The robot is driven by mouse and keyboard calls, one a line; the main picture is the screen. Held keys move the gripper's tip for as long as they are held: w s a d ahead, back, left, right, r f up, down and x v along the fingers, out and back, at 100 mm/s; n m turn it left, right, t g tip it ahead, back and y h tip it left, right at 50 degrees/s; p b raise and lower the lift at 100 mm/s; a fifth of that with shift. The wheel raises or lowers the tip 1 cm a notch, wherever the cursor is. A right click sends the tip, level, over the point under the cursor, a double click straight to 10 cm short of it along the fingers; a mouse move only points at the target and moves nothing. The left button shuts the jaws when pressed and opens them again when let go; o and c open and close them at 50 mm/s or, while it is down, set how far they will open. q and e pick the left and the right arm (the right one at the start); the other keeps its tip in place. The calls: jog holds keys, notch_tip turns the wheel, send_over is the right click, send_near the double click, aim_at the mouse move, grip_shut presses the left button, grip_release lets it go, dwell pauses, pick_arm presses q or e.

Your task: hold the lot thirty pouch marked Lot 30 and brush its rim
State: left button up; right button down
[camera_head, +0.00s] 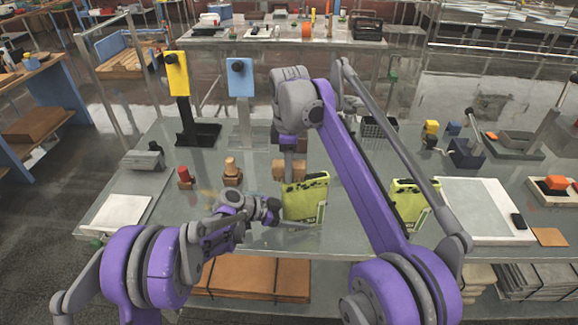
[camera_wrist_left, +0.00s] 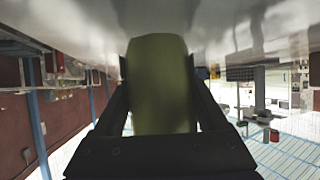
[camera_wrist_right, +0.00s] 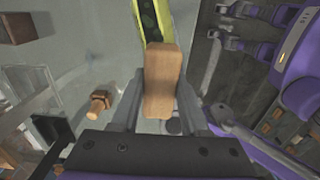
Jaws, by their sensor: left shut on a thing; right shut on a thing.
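A yellow-green pouch with dark marks along its top (camera_head: 306,199) is upright over the front middle of the table. My left gripper (camera_head: 279,212) is shut on it; in the left wrist view the pouch fills the jaws as a blurred olive shape (camera_wrist_left: 160,85). Its lot number is not readable. My right gripper (camera_head: 288,166) is just behind and above the pouch. In the right wrist view it is shut on a wooden block-like handle (camera_wrist_right: 163,80), likely the brush; the pouch's top edge (camera_wrist_right: 151,22) shows just beyond it. Bristles, and whether they touch the rim, cannot be made out.
A second yellow-green pouch (camera_head: 408,203) stands to the right, partly behind my right arm. A wooden knobbed piece (camera_head: 232,173) and a red-topped one (camera_head: 184,178) stand to the left. A white board (camera_head: 119,215) lies front left, a larger white panel (camera_head: 482,208) right.

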aim_at(307, 177)
jog(key=shift+f, duration=0.6)
dwell(1.2)
jog(key=shift+d, duration=0.1)
jog(key=shift+w+d+r, duration=0.1)
jog(key=shift+w+d, duration=0.1)
jog(key=shift+d, duration=0.3)
jog(key=shift+w+d, duration=0.15)
jog(key=shift+d, duration=0.35)
jog(key=shift+d, duration=0.1)
jog(key=shift+w+d, duration=0.3)
jog(key=shift+d, duration=0.65)
jog(key=shift+d, duration=0.1)
jog(key=shift+w+d, duration=0.2)
jog(key=shift+d, duration=0.3)
jog(key=shift+w+d, duration=0.15)
jog(key=shift+d, duration=0.35)
jog(key=shift+d, duration=0.15)
jog(key=shift+w+d, duration=0.2)
jog(key=shift+d, duration=0.3)
jog(key=shift+w+d, duration=0.15)
jog(key=shift+d, duration=0.3)
